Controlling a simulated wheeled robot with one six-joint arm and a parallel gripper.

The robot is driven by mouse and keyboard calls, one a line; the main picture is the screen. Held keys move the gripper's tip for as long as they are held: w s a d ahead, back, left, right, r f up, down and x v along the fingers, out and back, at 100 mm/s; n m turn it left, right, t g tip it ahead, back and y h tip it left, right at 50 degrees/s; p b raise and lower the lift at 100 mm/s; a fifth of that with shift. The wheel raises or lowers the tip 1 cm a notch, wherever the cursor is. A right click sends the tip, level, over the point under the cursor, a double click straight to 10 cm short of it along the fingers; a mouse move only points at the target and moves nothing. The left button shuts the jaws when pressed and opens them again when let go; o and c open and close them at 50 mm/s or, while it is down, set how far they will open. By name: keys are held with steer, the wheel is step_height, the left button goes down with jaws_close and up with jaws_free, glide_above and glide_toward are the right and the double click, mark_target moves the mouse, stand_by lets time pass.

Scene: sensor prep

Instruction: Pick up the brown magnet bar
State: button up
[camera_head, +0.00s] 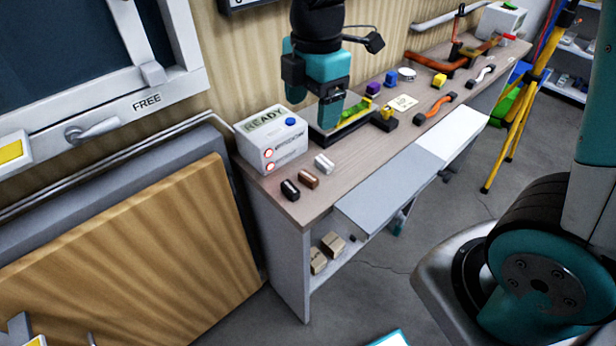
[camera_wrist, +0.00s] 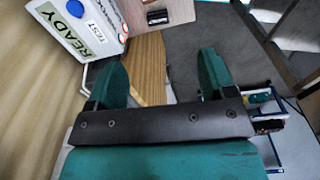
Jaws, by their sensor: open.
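The brown magnet bar (camera_head: 308,179) lies on the workbench near its left end, between a black bar (camera_head: 290,190) and a white bar (camera_head: 324,164). My gripper (camera_head: 332,112) is above the bench, behind and to the right of the bars, apart from the brown bar. In the wrist view, my gripper (camera_wrist: 164,58) is open with nothing between its two teal fingers. A dark bar (camera_wrist: 157,17) shows at the top of that view. The brown bar is hardly visible there, mostly cut off by the top edge.
A white READY box (camera_head: 270,143) stands behind the bars, close to them; it also fills the wrist view's upper left (camera_wrist: 75,30). The workbench (camera_head: 285,208) holds a tray and several coloured blocks and handles to the right. A wooden panel (camera_head: 150,255) leans at the left.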

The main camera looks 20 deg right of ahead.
mark_target(310, 174)
steer(key=f, duration=0.6)
steer(key=w+f+n+p, duration=0.1)
steer(key=f, duration=0.5)
steer(key=w+f+n, duration=0.1)
steer(key=f, duration=0.5)
steer(key=shift+d+f+h, duration=0.25)
steer(key=shift+d+h, duration=0.05)
steer(key=shift+d, duration=0.05)
steer(key=shift+c, duration=0.4)
steer(key=c, duration=0.9)
